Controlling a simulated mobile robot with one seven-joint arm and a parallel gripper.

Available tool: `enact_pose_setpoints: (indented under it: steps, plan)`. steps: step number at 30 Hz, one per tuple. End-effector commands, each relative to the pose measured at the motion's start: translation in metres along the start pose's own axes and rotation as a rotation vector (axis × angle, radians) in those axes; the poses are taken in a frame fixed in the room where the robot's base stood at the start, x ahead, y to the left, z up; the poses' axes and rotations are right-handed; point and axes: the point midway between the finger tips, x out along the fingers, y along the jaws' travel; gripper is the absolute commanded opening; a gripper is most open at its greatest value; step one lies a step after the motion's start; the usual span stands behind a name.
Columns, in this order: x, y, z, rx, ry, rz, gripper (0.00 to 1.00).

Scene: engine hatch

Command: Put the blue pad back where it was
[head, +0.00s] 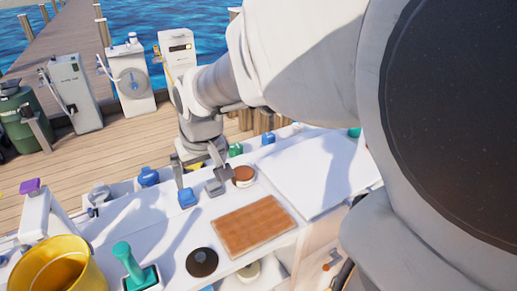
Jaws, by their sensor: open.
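My gripper (201,180) points down over the white worktop, its two fingers apart. A small blue block (187,198), which may be the blue pad, is at the tip of the left finger. I cannot tell whether they touch. A grey block (214,187) is by the right finger tip. Other blue pieces are a rounded one (148,176) on the far edge to the left and a small one (267,138) further right. I cannot tell for certain which blue piece is the pad.
A brown round pot (243,176) stands just right of my gripper. A brown wooden board (240,226), a black disc (202,262), a teal-handled tool (129,262) and a yellow bucket (58,268) are nearer. A white panel (310,172) lies right. My arm hides the right side.

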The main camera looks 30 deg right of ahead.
Motion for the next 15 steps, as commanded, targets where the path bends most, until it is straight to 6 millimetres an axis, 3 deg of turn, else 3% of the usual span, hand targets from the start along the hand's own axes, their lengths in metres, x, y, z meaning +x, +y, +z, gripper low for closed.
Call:
enact_pose_setpoints:
  steps: [1, 3, 9, 15]
  plan:
    - [-0.045, -0.003, 0.005, -0.009, 0.096, -0.002, 0.97]
    - [-0.059, -0.003, 0.026, -0.01, 0.102, 0.0, 0.97]
    - [-0.087, -0.002, 0.084, -0.008, 0.116, 0.005, 0.97]
    - [-0.095, -0.001, 0.118, -0.007, 0.121, 0.007, 0.97]
